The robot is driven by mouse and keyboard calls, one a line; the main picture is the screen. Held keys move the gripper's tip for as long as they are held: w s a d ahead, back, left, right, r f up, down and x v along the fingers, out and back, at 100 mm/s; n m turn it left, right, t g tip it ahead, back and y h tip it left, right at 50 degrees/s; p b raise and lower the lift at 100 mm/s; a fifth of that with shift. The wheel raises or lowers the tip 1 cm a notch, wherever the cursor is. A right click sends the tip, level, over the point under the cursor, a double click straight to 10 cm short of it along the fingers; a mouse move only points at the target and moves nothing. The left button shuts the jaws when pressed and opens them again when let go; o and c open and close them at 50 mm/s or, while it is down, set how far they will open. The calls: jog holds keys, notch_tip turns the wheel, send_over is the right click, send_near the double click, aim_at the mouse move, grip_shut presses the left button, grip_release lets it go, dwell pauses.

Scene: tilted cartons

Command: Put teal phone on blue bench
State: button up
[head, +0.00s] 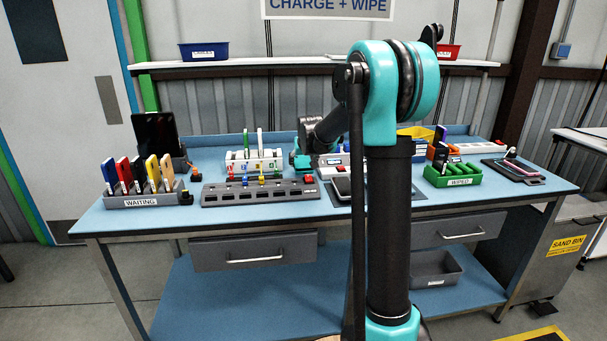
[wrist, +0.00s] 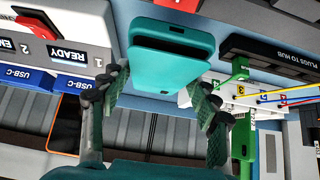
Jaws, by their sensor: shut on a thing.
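The teal phone (wrist: 172,38) is between the fingers of my gripper (wrist: 160,84) in the wrist view, which is shut on it. Part of its lower side looks dark. The gripper end is low near the bench's middle, and the phone cannot be made out clearly there.
A grey WAITING rack (head: 140,202) with several coloured phones stands at left. A grey hub strip (head: 260,193) and white rack (head: 254,158) are centre-left. A green WIPED tray (head: 455,176) is at right. Bare bench shows along the front edge and between racks.

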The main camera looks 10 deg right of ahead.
aim_at(303, 173)
jog(key=shift+f, duration=2.5)
jog(key=shift+f, duration=0.1)
jog(key=o, duration=1.4)
jog(key=shift+o, duration=0.2)
jog(key=v, duration=1.2)
jog(key=shift+s, duration=0.1)
jog(key=s+d+f, duration=0.1)
jog(key=s+f, duration=0.2)
jog(key=s, duration=0.3)
jog(key=s+d+f+g, duration=0.1)
jog(key=s+f, duration=0.2)
jog(key=s, duration=0.3)
jog(key=s+d+f+g, duration=0.1)
jog(key=s+f, duration=0.2)
jog(key=s, duration=0.4)
jog(key=shift+f, duration=0.3)
jog(key=s+f+g, duration=0.1)
jog(key=s+f, duration=0.4)
jog(key=s, duration=0.4)
jog(key=s+f+g, duration=0.1)
jog(key=s+f, duration=0.4)
jog(key=s, duration=0.4)
jog(key=shift+d, duration=0.4)
